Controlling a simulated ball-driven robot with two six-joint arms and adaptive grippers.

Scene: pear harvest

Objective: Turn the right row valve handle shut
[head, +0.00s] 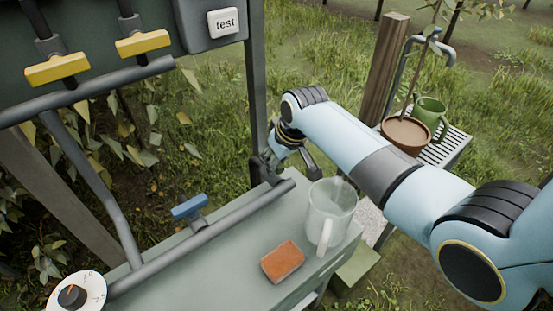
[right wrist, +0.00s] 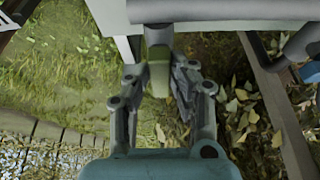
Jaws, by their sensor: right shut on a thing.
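Two yellow valve handles, a left one (head: 57,69) and a right one (head: 143,42), sit on the upper grey pipe at the top left of the head view. A blue handle (head: 190,207) sits on the lower pipe. My right gripper (head: 288,165) is by the right end of the lower pipe, well apart from both yellow handles. My left gripper is out of view.
The green bench (head: 215,265) holds a clear jug (head: 331,210), an orange-brown sponge (head: 283,262) and a white dial (head: 77,295). A box with a test button (head: 223,22) hangs above. A potted plant (head: 405,135) and a green mug (head: 430,117) stand at the right.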

